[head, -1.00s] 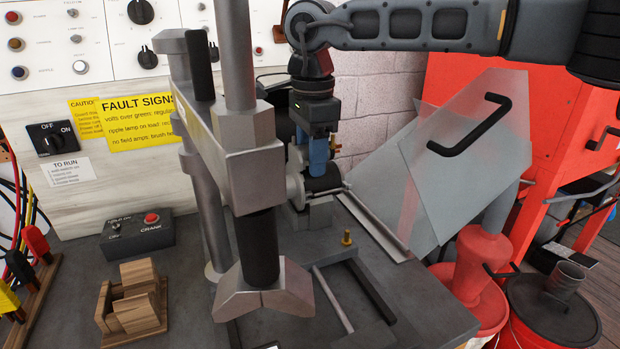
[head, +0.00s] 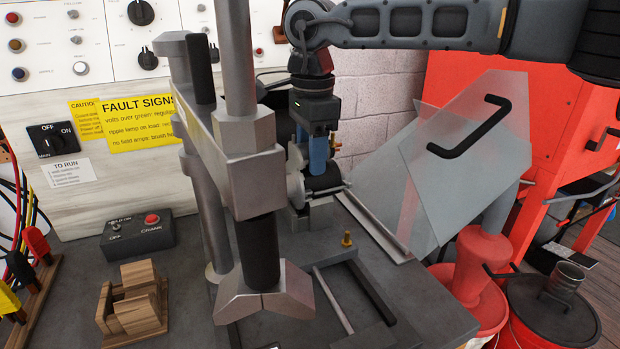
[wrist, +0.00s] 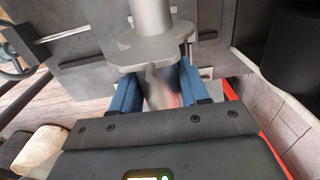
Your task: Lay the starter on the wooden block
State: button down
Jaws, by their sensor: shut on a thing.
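The starter (head: 324,184), a dark cylinder with silver-grey end parts, sits at the back of the bench behind the press, against the wall side. My gripper (head: 318,165) comes down on it from above with blue fingers and is shut on it. The press column hides part of it. In the wrist view, the fingers (wrist: 158,95) flank the starter, and a grey flange with a round shaft (wrist: 152,45) shows beyond them. Whether the starter touches what is under it I cannot tell. The wooden block (head: 134,302), a notched cradle, stands empty at the front left of the bench.
The grey press (head: 250,180) with its V-shaped foot stands between my gripper and the wooden block. A crank switch box (head: 138,238) lies behind the block. A clear tilted guard (head: 465,165) is to the right. A brass fitting (head: 347,239) stands on the bench.

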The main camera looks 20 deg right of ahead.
jog(key=shift+r+p, duration=2.05)
jog(key=shift+r, duration=1.7)
dwell(0.4)
